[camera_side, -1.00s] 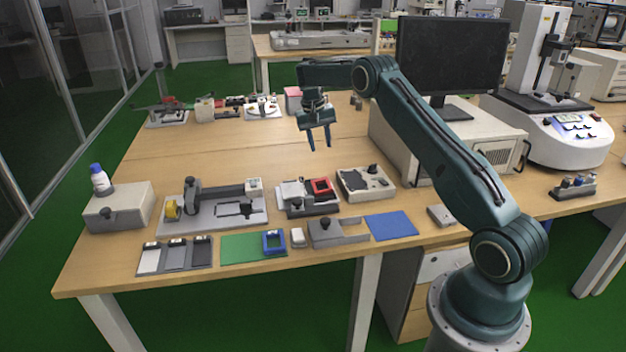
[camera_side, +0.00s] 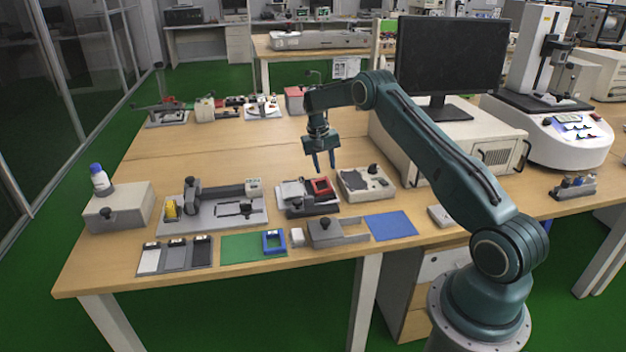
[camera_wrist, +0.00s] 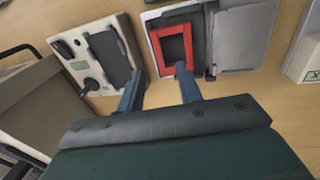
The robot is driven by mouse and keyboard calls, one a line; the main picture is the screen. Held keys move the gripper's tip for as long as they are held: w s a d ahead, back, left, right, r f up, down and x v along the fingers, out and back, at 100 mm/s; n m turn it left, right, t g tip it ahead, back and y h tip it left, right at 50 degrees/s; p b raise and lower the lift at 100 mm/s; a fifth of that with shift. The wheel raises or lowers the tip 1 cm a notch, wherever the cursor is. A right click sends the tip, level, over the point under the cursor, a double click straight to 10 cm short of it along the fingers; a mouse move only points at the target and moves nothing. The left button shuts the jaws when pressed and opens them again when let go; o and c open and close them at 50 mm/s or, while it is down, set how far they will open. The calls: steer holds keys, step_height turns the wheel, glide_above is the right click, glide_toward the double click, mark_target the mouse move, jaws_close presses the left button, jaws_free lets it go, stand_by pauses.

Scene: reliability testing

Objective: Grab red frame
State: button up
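The red frame (camera_side: 321,187) sits on the right part of a grey fixture (camera_side: 296,208) on the wooden table. In the wrist view the red frame (camera_wrist: 174,47) is a rectangular ring with a dark opening, lying in the fixture. My gripper (camera_side: 324,168) points down just above the frame in the side view. Its two blue fingers are apart with nothing between them. In the wrist view the right fingertip of my gripper (camera_wrist: 158,82) appears close to the frame's near edge; whether it touches cannot be told.
A beige device with a knob (camera_side: 366,184) stands right of the fixture. A blue frame (camera_side: 273,242) lies on a green mat (camera_side: 240,249) in front. A blue mat (camera_side: 391,225) lies at the front right. A monitor (camera_side: 450,55) stands behind my arm.

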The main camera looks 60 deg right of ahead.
mark_target(329, 183)
steer(key=shift+s+d+f, duration=0.1)
steer(key=shift+f, duration=0.55)
steer(key=shift+s+d+f, duration=0.1)
steer(key=shift+s+f, duration=0.05)
steer(key=shift+f, duration=0.7)
steer(key=shift+s+d+f, duration=0.1)
steer(key=shift+s+f, duration=0.1)
steer(key=shift+f, duration=0.65)
steer(key=shift+s+d+f, duration=0.1)
steer(key=shift+s+f, duration=0.05)
steer(key=shift+f, duration=0.7)
jaws_close()
